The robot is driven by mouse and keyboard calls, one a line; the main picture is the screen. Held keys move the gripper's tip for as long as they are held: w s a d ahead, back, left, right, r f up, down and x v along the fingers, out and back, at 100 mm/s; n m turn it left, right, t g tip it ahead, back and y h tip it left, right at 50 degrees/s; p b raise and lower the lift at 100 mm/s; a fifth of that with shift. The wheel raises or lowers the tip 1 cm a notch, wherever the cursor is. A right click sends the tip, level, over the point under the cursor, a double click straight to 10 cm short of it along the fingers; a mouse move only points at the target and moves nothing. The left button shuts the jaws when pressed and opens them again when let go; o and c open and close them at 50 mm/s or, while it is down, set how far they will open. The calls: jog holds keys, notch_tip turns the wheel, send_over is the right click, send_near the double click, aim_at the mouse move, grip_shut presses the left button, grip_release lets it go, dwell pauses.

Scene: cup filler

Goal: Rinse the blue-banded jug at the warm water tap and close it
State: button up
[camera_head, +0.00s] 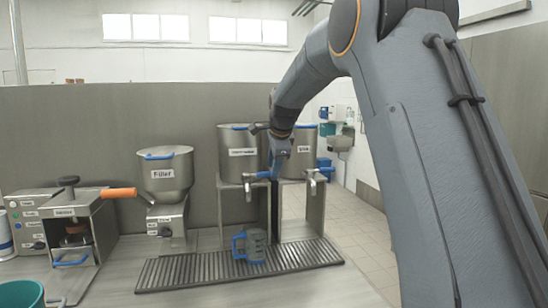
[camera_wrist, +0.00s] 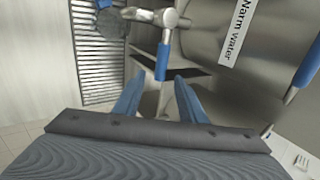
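The jug (camera_head: 256,244), grey and see-through with a blue handle and blue marks, stands on the drain grate below the left tank's tap. It seems to show as a grey round shape in the wrist view (camera_wrist: 110,22), cut by the top edge. The warm water tap (camera_head: 248,182) is metal with a blue lever; in the wrist view its blue lever (camera_wrist: 163,62) points down the picture. My gripper (camera_wrist: 160,78) is open, its blue fingers apart, with the lever just beyond and between the fingertips. I cannot tell whether water flows.
The drain grate (camera_head: 190,270) lies along the counter. The filler (camera_head: 165,175) and a press with an orange handle (camera_head: 118,193) stand left.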

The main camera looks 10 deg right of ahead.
jog(key=shift+w+a+f, duration=0.1)
jog(key=shift+w+f, duration=0.15)
jog(key=shift+f, duration=0.2)
grip_shut()
jog(key=shift+s, duration=0.1)
